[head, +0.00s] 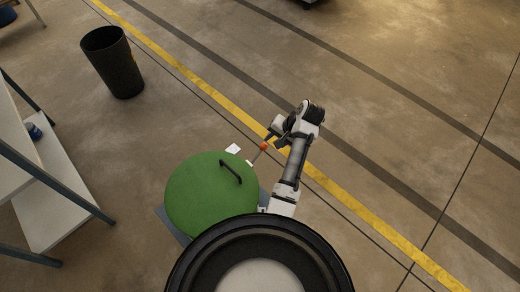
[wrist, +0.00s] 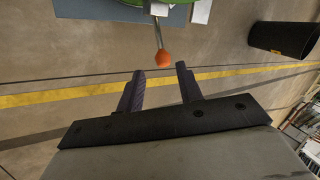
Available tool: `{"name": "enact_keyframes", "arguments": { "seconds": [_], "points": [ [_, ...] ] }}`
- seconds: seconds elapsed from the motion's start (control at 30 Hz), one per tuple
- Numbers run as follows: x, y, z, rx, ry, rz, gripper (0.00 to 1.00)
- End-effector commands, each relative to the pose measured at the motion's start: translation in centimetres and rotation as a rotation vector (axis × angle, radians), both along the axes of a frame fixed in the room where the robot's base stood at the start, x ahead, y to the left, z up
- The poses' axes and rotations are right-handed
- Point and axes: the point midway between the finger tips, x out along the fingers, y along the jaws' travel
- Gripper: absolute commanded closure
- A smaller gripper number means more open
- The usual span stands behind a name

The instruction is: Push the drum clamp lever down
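The drum (head: 205,205) has a round green lid with a dark handle (head: 231,171) on top. The clamp lever (head: 258,154) is a thin metal rod with an orange ball knob (head: 264,146), sticking out from the drum's far right rim. In the wrist view the lever (wrist: 157,35) ends in its orange knob (wrist: 163,58), just beyond my fingertips and between their lines. My gripper (wrist: 160,70) is open and nothing is between its fingers. In the head view my gripper (head: 272,138) is close to the knob; contact cannot be told.
A black bin (head: 113,65) stands at the upper left, also at the right of the wrist view (wrist: 285,39). A shelf unit (head: 50,190) is at the left. The floor to the right is clear.

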Motion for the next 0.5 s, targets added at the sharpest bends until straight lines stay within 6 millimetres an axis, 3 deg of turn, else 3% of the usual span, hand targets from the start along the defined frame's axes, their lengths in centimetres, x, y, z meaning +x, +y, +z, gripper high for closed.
{"name": "enact_keyframes", "arguments": {
  "seconds": [0.5],
  "points": [
    [1.8, 4.4, -9.1, -0.002, 0.000, 0.004, 0.64]
  ]
}}
